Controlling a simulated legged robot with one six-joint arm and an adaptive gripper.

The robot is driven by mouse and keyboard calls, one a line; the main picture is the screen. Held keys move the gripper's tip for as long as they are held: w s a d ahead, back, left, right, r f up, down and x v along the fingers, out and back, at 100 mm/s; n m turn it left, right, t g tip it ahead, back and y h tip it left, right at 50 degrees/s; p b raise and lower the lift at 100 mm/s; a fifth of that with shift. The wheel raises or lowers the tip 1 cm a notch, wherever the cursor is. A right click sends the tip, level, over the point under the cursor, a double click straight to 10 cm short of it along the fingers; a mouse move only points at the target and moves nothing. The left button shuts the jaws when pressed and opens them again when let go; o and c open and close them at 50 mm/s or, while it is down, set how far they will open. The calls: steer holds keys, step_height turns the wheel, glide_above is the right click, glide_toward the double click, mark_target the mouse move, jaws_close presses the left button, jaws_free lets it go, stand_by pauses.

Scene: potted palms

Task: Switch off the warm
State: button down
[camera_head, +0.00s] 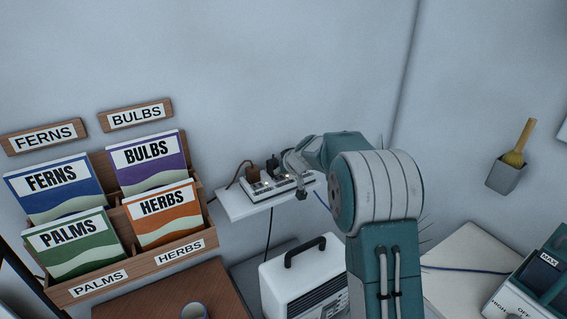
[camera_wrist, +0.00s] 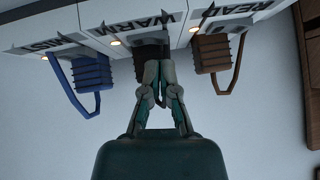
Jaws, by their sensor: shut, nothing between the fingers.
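A white power strip (camera_head: 262,192) lies on a small wall shelf. In the wrist view the strip (camera_wrist: 178,40) appears upside down, with sections labelled MIST, WARM and READ. A dark plug (camera_wrist: 150,50) sits at the WARM section, partly hidden behind my fingers. A small orange light (camera_wrist: 115,42) glows beside WARM. My gripper (camera_wrist: 160,68) is shut and empty, its fingertips in front of the WARM section; I cannot tell whether they touch it. The WARM switch itself cannot be made out.
A blue plug (camera_wrist: 88,75) and a brown plug (camera_wrist: 212,55) flank the WARM section, each with a looped cord and a lit light. A white heater-like box (camera_head: 302,275) stands below the shelf (camera_head: 235,207). A seed-packet rack (camera_head: 160,262) is at left.

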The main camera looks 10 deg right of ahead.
steer(key=shift+f, duration=0.7)
steer(key=shift+a, duration=0.1)
steer(key=shift+s+a+f, duration=0.1)
steer(key=shift+a+f, duration=0.05)
steer(key=shift+f, duration=0.25)
